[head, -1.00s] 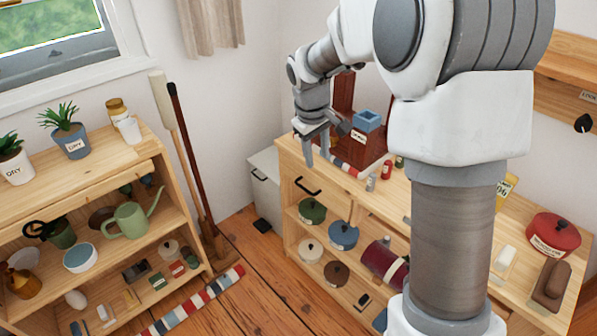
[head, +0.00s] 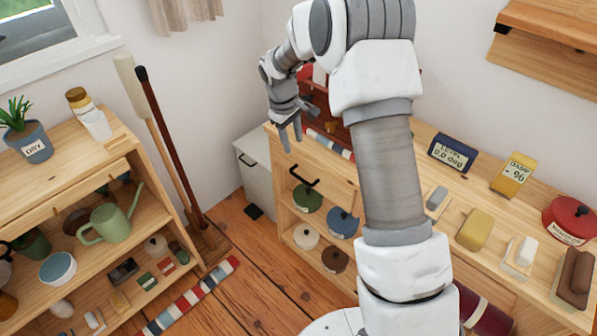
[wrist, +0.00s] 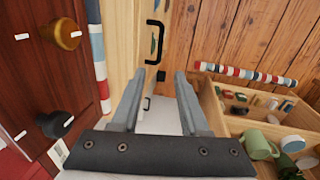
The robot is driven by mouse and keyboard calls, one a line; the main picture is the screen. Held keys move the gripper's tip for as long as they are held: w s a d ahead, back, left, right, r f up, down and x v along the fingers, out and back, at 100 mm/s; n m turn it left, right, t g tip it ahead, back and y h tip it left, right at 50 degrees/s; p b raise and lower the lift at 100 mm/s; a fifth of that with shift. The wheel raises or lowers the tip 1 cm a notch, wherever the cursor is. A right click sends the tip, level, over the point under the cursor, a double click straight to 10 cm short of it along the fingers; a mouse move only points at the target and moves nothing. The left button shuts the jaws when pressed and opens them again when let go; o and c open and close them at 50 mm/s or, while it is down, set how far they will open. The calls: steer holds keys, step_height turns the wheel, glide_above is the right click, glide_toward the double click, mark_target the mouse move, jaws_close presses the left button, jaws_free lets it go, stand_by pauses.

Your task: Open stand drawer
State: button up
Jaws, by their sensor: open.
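The light wooden stand (head: 281,196) is at the centre of the head view, against the right wall. Its top drawer has a black bar handle (head: 304,177), and the drawer front looks flush with the stand. The handle also shows in the wrist view (wrist: 155,38), beyond the fingertips. My gripper (head: 289,136) is open and empty, above and slightly left of the handle, near the stand's front left corner. In the wrist view its fingers (wrist: 158,80) point toward the handle area, apart from it.
A white cabinet (head: 254,165) stands left of the stand. A red-brown box (wrist: 45,60) and striped roll (wrist: 97,45) sit on the stand top, close to my gripper. Open shelving (head: 140,180) is at left, with a broom and striped roll nearby.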

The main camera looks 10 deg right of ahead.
mark_target(301, 178)
steer(key=f, duration=0.5)
steer(key=w+d+f+b, duration=0.1)
steer(key=f, duration=0.4)
steer(key=d+f+b, duration=0.1)
steer(key=f, duration=0.4)
steer(key=shift+w+d+f, duration=0.2)
steer(key=shift+w+f, duration=0.15)
steer(key=shift+f, duration=0.05)
jaws_close()
stand_by(0.5)
